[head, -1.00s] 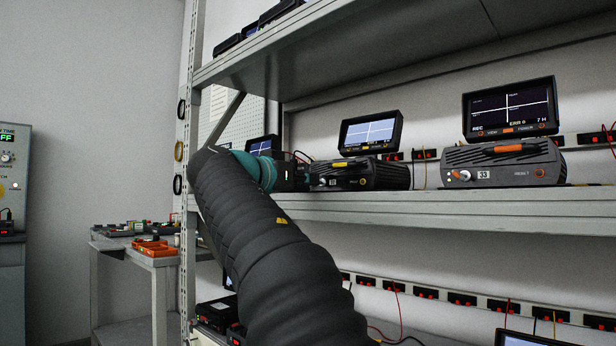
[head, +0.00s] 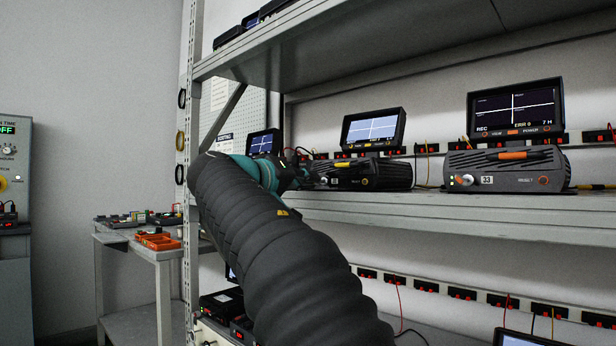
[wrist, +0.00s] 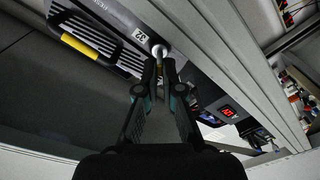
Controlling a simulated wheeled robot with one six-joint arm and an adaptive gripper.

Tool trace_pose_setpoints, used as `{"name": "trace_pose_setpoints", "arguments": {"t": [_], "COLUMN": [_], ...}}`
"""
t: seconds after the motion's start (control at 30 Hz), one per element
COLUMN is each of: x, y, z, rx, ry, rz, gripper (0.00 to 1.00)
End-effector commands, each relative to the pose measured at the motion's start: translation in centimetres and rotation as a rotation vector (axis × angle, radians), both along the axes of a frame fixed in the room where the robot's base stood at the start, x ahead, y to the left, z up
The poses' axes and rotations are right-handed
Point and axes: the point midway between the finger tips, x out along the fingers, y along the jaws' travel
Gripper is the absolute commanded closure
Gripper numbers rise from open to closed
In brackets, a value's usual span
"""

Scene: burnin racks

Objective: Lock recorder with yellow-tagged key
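A dark recorder with a yellow handle (head: 375,176) sits on the middle shelf, under a lit screen. In the wrist view its front (wrist: 115,28), marked 32, shows upside down with a round metal lock (wrist: 159,50) at its corner. My gripper (wrist: 163,72) is at this lock, its fingertips close together around a small, thin metal piece that looks like the key (wrist: 159,63). The key's tip meets or nearly meets the lock; I cannot tell how deep it is. No yellow tag is visible. In the head view my arm mostly hides the gripper (head: 303,178).
Another recorder (head: 507,168), marked 33 with an orange handle, stands to the right on the same shelf (head: 440,203). The rack's upright post (head: 190,130) is left of my arm. A side table (head: 165,255) with orange trays stands at the left.

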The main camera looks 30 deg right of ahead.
Motion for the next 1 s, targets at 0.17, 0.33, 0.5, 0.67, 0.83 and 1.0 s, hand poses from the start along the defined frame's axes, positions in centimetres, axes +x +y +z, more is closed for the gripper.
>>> {"name": "trace_pose_setpoints", "arguments": {"t": [0.17,0.33,0.5,0.67,0.83,1.0], "x": [0.04,0.05,0.05,0.05,0.04,-0.03], "y": [0.03,0.03,0.02,0.02,0.00,0.18], "z": [0.08,0.06,0.04,0.04,0.02,0.01], "rx": [-0.015,-0.019,-0.019,-0.018,-0.017,-0.017], "ry": [0.028,0.038,0.038,0.037,0.037,0.036], "rz": [0.002,0.002,0.002,0.001,0.001,0.001], "gripper": [1.00,1.00,1.00,0.84,0.84,0.84]}}
